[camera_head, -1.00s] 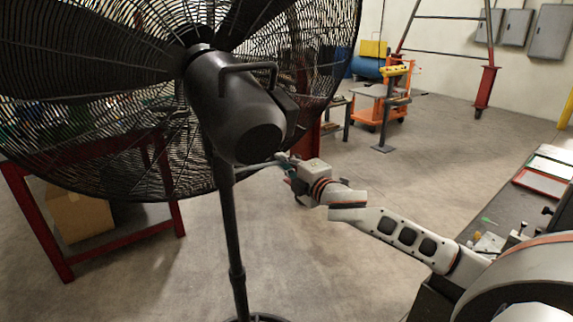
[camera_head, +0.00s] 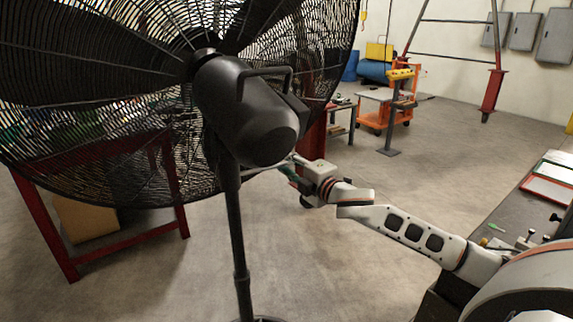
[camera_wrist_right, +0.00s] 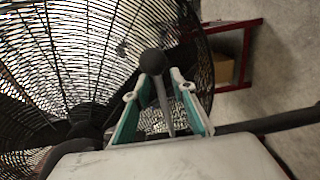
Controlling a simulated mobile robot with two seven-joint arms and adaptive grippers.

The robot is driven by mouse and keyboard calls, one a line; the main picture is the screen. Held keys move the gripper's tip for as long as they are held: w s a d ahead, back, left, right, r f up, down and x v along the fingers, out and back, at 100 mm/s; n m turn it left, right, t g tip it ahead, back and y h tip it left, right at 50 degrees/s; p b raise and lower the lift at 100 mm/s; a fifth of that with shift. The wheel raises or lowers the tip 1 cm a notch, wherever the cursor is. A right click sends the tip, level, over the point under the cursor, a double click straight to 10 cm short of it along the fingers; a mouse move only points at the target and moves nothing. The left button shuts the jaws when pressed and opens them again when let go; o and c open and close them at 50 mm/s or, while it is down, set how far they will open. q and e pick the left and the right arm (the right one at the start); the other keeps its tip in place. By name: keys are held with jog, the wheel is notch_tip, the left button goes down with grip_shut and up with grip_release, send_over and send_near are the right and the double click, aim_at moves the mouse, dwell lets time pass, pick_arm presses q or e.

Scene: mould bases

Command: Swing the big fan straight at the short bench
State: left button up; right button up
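The big black fan (camera_head: 245,110) fills the left of the head view. Its motor end faces me and its cage faces away, on a dark pole (camera_head: 238,245). My right gripper (camera_head: 290,166) is just right of the pole below the motor, at a thin rod on the fan. In the right wrist view the rod with a black ball knob (camera_wrist_right: 152,62) lies between the teal-padded fingers (camera_wrist_right: 160,78). Gaps show on both sides of the rod, so the fingers look open around it. A small low bench (camera_head: 341,108) stands behind; I cannot tell if it is the short bench. My left gripper is out of view.
A red-framed table (camera_head: 180,190) with a cardboard box (camera_head: 85,219) below stands behind the fan at left. An orange cart (camera_head: 400,100) stands at the back. A workbench (camera_head: 500,215) with trays runs along the right. Floor between is clear.

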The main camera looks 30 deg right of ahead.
jog(key=shift+s, duration=0.1)
jog(key=s+d, duration=0.1)
jog(key=s, duration=1.1)
jog(key=shift+r, duration=0.15)
jog(key=shift+w, duration=0.1)
dwell(0.4)
jog(key=s+a+f+m+g, duration=0.2)
jog(key=s+a+f+m, duration=0.15)
jog(key=f, duration=0.75)
jog(key=s+a+f+m+g, duration=0.25)
jog(key=s+a+f, duration=0.2)
jog(key=f, duration=0.75)
jog(key=s+a+f+m+g, duration=0.1)
jog(key=s+a+f+m, duration=0.3)
jog(key=f, duration=0.7)
jog(key=s+a+f+m+g+y, duration=0.1)
jog(key=s+a+f+m, duration=0.3)
jog(key=s+a+f, duration=0.4)
jog(key=shift+s+a, duration=0.5)
jog(key=shift+s, duration=0.25)
jog(key=shift+g, duration=0.25)
